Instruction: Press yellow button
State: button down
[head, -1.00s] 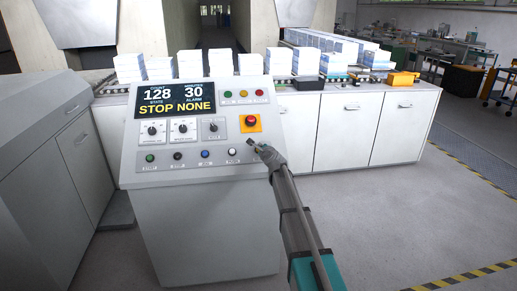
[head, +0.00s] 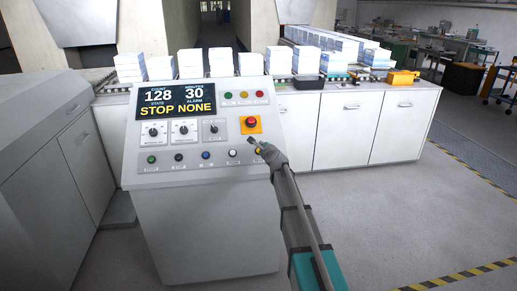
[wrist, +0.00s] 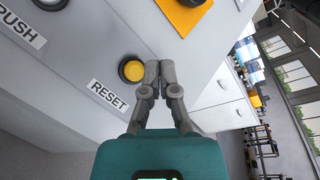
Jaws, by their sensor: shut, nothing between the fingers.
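The yellow button (wrist: 133,70) sits in a dark ring on the grey control panel, beside a label reading RESET, in the wrist view. In the head view the yellow button (head: 258,150) shows at the right end of the lower button row, partly covered by my gripper. My gripper (wrist: 160,70) is shut and empty. Its fingertips are just right of the yellow button in the wrist view; whether they touch the panel I cannot tell. In the head view my gripper (head: 252,142) is over the panel's right side, below the red stop button.
A red stop button (head: 251,121) on an orange plate sits above. The lower row also holds a white button (head: 232,153) and others. A display (head: 176,102) reads STOP NONE. White cabinets (head: 345,128) stand behind; the floor at right is clear.

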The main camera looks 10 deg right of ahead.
jog(key=shift+s+r+p, duration=0.55)
jog(key=shift+s+r, duration=0.05)
jog(key=shift+r, duration=0.2)
jog(key=s+a+f+n+g+y+p, duration=0.1)
jog(key=s+a+f+n+g+p, duration=0.2)
jog(key=s+n, duration=0.55)
jog(key=s+a+f+n+g+y+p, duration=0.15)
jog(key=s+f+n+g, duration=0.35)
jog(key=s, duration=0.7)
jog(key=s+d+n+g+h, duration=0.1)
jog(key=s+n+g, duration=0.1)
jog(key=s, duration=0.5)
jog(key=s+d+n+g+h+p, duration=0.1)
jog(key=s+n+g+h, duration=0.1)
jog(key=s+n, duration=0.3)
jog(key=s+d+f+n+g+h+p, duration=0.1)
jog(key=s+d+n+g, duration=0.1)
jog(key=s, duration=0.9)
jog(key=shift+s+n+g+h, duration=0.2)
jog(key=shift+n+g+h, duration=0.15)
jog(key=shift+n+g, duration=0.55)
